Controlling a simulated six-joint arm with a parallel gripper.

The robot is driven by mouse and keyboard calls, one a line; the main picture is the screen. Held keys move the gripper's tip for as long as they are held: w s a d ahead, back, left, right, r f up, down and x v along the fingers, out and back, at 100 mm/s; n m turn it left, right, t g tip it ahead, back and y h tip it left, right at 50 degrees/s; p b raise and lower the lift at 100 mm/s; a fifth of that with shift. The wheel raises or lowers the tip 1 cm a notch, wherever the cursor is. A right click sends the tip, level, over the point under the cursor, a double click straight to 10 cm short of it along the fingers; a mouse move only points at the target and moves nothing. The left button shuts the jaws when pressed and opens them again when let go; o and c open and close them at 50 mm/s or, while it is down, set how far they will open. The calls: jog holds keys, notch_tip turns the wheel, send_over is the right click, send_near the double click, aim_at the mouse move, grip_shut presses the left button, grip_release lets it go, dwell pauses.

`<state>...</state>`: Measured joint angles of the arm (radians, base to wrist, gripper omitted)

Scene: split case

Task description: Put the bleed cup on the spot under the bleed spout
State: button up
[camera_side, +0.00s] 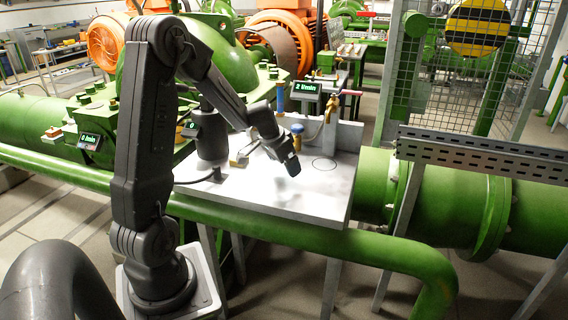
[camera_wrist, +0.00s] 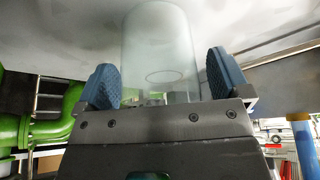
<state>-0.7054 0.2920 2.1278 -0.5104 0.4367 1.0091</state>
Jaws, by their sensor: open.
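The bleed cup (camera_wrist: 160,45) is a clear, frosted cylinder in the wrist view, standing between and beyond the two blue fingers. My gripper (camera_wrist: 162,85) is open, with a narrow gap showing on each side of the cup. In the side view my gripper (camera_side: 292,166) is tilted down low over the grey bench top; the clear cup is too faint there to place surely. A thin dark ring (camera_side: 324,164) marks a spot on the bench, right of my gripper. The brass bleed spout fitting (camera_side: 330,108) stands behind it, by the backplate.
A blue-topped amber jar (camera_side: 297,130) stands just behind my gripper. A small block with a brass part (camera_side: 240,156) lies left of it. The bench top (camera_side: 318,196) is clear toward its front right edge. Displays (camera_side: 306,88) and pipework stand behind.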

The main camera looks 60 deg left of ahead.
jog(key=a+v, duration=0.1)
jog(key=v, duration=1)
jog(key=s+d+r, duration=0.2)
jog(key=s+d, duration=0.1)
jog(key=d, duration=0.8)
jog(key=s+d+r+m, duration=0.1)
jog(key=s+d, duration=0.3)
jog(key=d, duration=0.7)
jog(key=shift+s+d+r+m+t, duration=0.2)
jog(key=shift+s+r+m+t, duration=0.15)
jog(key=shift+r, duration=0.35)
jog(key=shift+o, duration=0.4)
jog(key=s+d, duration=0.4)
jog(key=s, duration=0.1)
jog(key=shift+d+f+h, duration=0.25)
jog(key=shift+f+h, duration=0.05)
jog(key=shift+f, duration=0.1)
jog(key=shift+s+t, duration=0.15)
jog(key=shift+t, duration=0.1)
